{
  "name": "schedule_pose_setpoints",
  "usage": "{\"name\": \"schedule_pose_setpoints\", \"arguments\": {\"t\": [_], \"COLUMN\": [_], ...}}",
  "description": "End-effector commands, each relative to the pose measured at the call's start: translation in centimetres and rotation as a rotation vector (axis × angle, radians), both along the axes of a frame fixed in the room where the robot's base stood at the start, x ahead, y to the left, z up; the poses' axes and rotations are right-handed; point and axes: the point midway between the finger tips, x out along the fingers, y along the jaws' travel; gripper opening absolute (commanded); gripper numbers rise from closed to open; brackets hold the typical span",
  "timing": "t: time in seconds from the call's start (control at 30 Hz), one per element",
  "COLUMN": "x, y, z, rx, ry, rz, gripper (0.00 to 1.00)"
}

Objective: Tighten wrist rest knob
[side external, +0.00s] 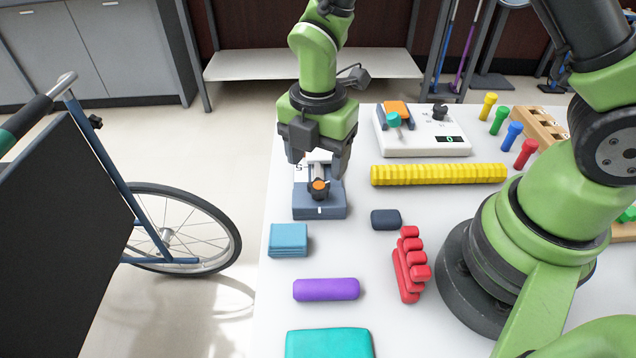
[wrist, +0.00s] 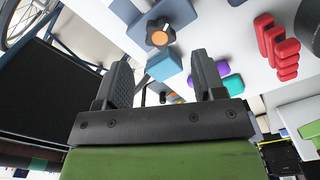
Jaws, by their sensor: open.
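A black lobed knob with an orange cap (side external: 319,187) sits on a blue-grey base (side external: 319,212) near the table's left edge. In the wrist view the knob (wrist: 160,33) shows beyond the fingertips, with part of the blue-grey base (wrist: 182,12) behind it. My gripper (side external: 320,170) points down just behind and above the knob in the side view. In the wrist view my gripper (wrist: 160,60) is open, with nothing between its fingers. The fingers look apart from the knob. My gripper hides the back of the base, where a pale plate with a number shows.
A white device (side external: 425,145) with an orange pad, teal knob and black knob stands behind right. A yellow ridged bar (side external: 438,174), dark block (side external: 385,219), light-blue block (side external: 288,240), purple roll (side external: 326,289) and red stack (side external: 410,265) lie nearby. A wheelchair (side external: 165,235) stands left.

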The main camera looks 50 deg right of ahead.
Motion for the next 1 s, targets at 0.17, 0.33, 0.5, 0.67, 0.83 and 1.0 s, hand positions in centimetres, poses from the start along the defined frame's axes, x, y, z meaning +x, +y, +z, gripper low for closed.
{"name": "schedule_pose_setpoints", "arguments": {"t": [0.17, 0.33, 0.5, 0.67, 0.83, 1.0], "x": [-0.1, -0.1, -0.1, 0.0, 0.0, 0.0], "y": [-0.1, 0.0, 0.0, 0.0, 0.0, 0.0], "z": [-3.5, -5.4, -6.1, -6.1, -6.1, -6.1], "rx": [-0.002, -0.001, 0.000, 0.000, 0.000, 0.000], "ry": [0.007, 0.003, 0.001, -0.001, 0.000, 0.000], "rz": [-0.002, -0.002, -0.004, -0.004, -0.003, -0.003], "gripper": [0.63, 0.63, 0.63, 0.63, 0.38, 0.14]}}
